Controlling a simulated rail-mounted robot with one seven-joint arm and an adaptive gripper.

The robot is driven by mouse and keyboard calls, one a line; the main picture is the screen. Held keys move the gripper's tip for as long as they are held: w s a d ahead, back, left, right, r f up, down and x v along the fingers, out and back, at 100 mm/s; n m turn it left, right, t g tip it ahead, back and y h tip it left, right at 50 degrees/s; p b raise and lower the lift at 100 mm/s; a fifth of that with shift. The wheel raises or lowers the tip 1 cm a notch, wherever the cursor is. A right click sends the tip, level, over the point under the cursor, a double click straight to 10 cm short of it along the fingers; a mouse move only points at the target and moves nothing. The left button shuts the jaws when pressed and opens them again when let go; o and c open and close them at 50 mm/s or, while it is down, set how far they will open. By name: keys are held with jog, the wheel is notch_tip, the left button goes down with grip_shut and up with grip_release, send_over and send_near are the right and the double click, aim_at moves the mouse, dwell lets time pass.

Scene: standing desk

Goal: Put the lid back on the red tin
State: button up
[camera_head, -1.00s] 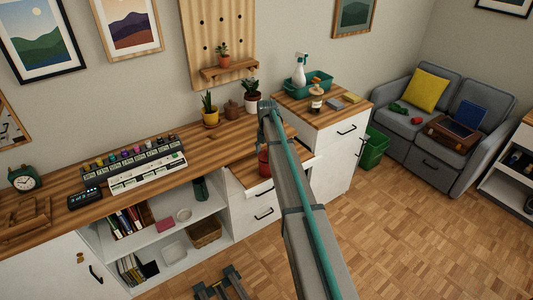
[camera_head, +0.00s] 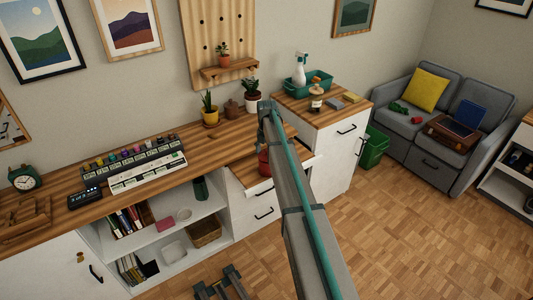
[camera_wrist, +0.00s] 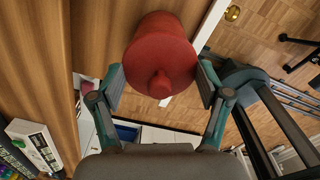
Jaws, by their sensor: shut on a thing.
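The red lid (camera_wrist: 160,84), round with a small knob, faces the camera in the wrist view. My gripper (camera_wrist: 161,78) is shut on it, with one finger at each side of its rim. The red tin (camera_wrist: 158,22) appears directly behind the lid, in line with it. I cannot tell whether the lid is seated on the tin or just above it. In the head view a bit of red (camera_head: 263,161) shows beside my arm, over the wooden top of the lower cabinet; my arm hides the rest and the gripper's fingers.

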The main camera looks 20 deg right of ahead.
dwell(0.3)
jog(key=o, duration=1)
jog(key=shift+r+p, duration=1.6)
jog(key=shift+r, duration=1.9)
grip_shut()
